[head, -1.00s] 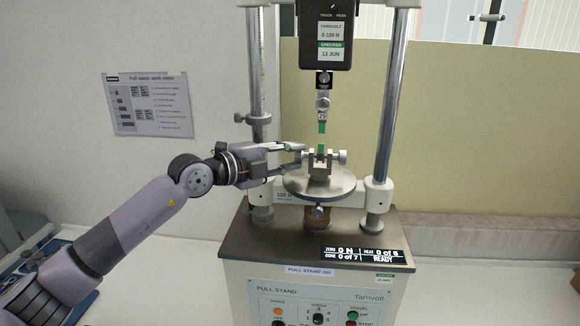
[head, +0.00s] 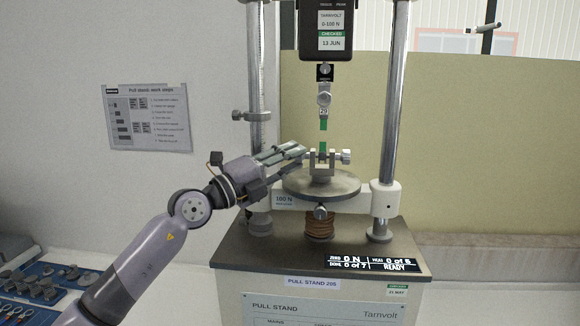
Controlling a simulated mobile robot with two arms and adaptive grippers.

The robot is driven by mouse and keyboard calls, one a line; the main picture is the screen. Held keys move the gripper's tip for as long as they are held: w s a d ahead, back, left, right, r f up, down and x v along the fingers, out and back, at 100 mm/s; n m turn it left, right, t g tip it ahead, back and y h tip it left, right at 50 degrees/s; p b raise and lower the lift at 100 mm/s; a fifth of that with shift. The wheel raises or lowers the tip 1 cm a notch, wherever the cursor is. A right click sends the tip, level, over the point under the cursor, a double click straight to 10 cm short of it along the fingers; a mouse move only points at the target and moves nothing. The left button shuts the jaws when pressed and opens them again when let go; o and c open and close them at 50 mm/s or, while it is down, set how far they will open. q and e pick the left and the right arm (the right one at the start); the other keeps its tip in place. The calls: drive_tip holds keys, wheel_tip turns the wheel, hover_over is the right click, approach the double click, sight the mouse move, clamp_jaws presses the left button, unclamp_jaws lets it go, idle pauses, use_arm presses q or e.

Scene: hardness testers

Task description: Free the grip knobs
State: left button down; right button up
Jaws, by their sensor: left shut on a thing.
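The pull stand's lower grip (head: 322,163) sits on a round metal plate (head: 320,184). Its right grip knob (head: 346,157) sticks out at the right and is clear. My left gripper (head: 301,151) comes in from the left and is shut on the left grip knob, which its fingers mostly hide. A short green piece (head: 322,146) stands in the lower grip. Another green piece (head: 323,124) hangs from the upper grip (head: 324,100), with a gap between the two. My right gripper is not in view.
Two upright columns (head: 394,90) flank the grips, with a clamp (head: 252,115) on the left one. The display (head: 374,262) reads 0 N and READY. A blue tray (head: 42,284) of small parts lies at lower left. The bench at right is clear.

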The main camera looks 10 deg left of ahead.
use_arm(q)
drive_tip(key=shift+d+f, duration=0.1)
drive_tip(key=shift+f, duration=0.1)
drive_tip(key=c, duration=1.3)
unclamp_jaws()
drive_tip(key=shift+r, duration=0.15)
